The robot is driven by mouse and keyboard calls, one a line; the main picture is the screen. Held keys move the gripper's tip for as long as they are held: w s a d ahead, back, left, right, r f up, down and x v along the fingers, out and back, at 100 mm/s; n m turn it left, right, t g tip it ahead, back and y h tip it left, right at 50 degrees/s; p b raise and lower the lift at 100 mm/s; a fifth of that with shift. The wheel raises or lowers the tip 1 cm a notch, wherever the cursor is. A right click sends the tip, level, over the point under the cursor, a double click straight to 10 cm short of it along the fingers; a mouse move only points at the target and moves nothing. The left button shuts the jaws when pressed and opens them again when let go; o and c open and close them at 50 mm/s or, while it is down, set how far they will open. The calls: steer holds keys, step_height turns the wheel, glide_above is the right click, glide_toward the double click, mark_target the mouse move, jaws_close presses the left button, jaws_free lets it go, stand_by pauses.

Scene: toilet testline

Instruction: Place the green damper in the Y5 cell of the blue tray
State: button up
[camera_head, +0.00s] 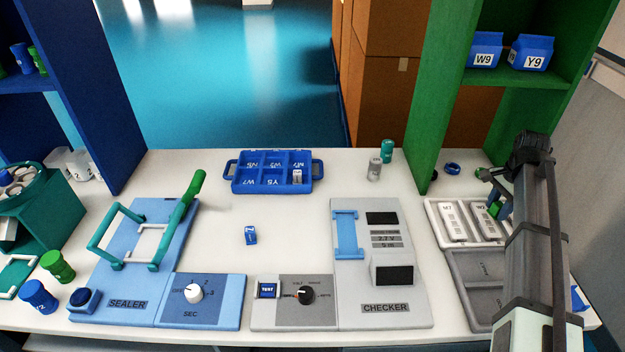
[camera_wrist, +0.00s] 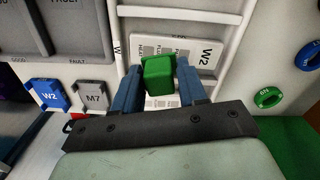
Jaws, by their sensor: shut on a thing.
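The green damper (camera_head: 495,209) is a small green block between the blue fingers of my gripper (camera_head: 493,198) at the right of the bench. The wrist view shows the damper (camera_wrist: 158,75) clasped between both fingers (camera_wrist: 157,84), over the white W2 plate (camera_wrist: 204,55). Whether it touches the plate I cannot tell. The blue tray (camera_head: 268,190) lies at the back middle of the bench, far left of my gripper. Its Y5 cell (camera_head: 271,180) is front middle and looks empty. A small white piece (camera_head: 297,177) stands in the front right cell.
The checker (camera_head: 384,308) and sealer (camera_head: 128,304) stand on the bench between and left. A small blue piece (camera_head: 250,235) lies between them. Teal (camera_head: 387,150) and grey (camera_head: 374,169) cylinders stand right of the tray. The green shelf (camera_head: 449,90) rises behind my gripper's left.

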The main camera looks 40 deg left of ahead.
steer(key=s+a+n, duration=0.1)
steer(key=s+a, duration=0.3)
steer(key=a, duration=0.5)
steer(key=s+a+n, duration=0.2)
steer(key=s+a, duration=0.3)
steer(key=a, duration=0.5)
steer(key=s+a+r+n, duration=0.1)
steer(key=s+a, duration=0.3)
steer(key=a, duration=0.6)
steer(key=shift+s+n, duration=0.3)
steer(key=shift+s, duration=0.1)
steer(key=s+a+r+n, duration=0.1)
steer(key=s+a+n, duration=0.1)
steer(key=s+a, duration=0.8)
steer(key=s+a+r+n, duration=0.1)
steer(key=s+a, duration=0.6)
steer(key=a, duration=0.7)
steer(key=r+m, duration=0.1)
steer(key=m, duration=0.9)
glide_above(273, 182)
steer(key=shift+f, duration=5)
steer(key=shift+f, duration=0.15)
steer(key=o, duration=0.8)
steer(key=shift+c, duration=0.2)
